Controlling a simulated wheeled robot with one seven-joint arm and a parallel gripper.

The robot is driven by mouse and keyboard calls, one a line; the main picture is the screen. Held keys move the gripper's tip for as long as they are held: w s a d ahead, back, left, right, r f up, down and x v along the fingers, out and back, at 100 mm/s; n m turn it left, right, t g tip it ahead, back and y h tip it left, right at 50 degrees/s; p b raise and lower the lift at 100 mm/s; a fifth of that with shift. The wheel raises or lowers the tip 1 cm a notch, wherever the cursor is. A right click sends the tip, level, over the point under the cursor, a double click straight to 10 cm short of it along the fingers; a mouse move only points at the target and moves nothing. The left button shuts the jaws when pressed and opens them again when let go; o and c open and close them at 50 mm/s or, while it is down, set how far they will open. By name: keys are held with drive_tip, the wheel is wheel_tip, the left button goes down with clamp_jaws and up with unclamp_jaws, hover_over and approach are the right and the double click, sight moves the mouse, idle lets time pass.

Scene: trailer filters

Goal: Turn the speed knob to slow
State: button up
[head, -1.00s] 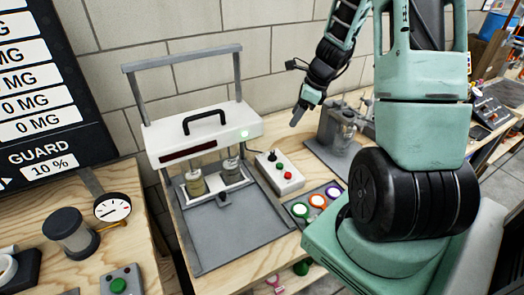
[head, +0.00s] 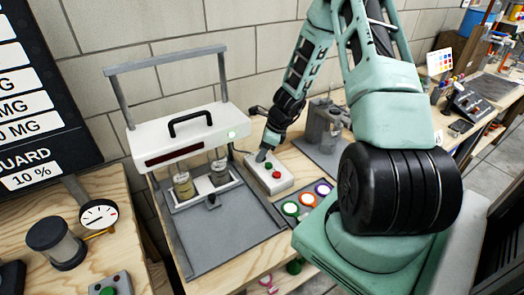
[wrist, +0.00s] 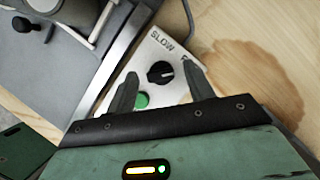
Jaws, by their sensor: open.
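The speed knob (wrist: 160,72) is a round black dial with a pale pointer line on a white control box. It shows in the wrist view, with the word SLOW to its upper left and another label, partly hidden, to its right. The white control box (head: 283,181) also shows in the head view, where the knob is hidden behind my gripper. My gripper (wrist: 157,78) is open, with one finger on each side of the knob in the wrist view. I cannot tell whether the fingers touch it. In the head view my gripper (head: 262,155) is at the box's far left end.
A green button (wrist: 142,100) lies near the knob, and a red button (head: 276,174) is on the same box. A white-headed machine (head: 185,133) with jars stands left of the box. Colored rings (head: 307,199) lie in front. A grey stand (head: 322,130) is behind right.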

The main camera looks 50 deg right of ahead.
drive_tip(key=shift+f, duration=0.2)
drive_tip(key=c, duration=1)
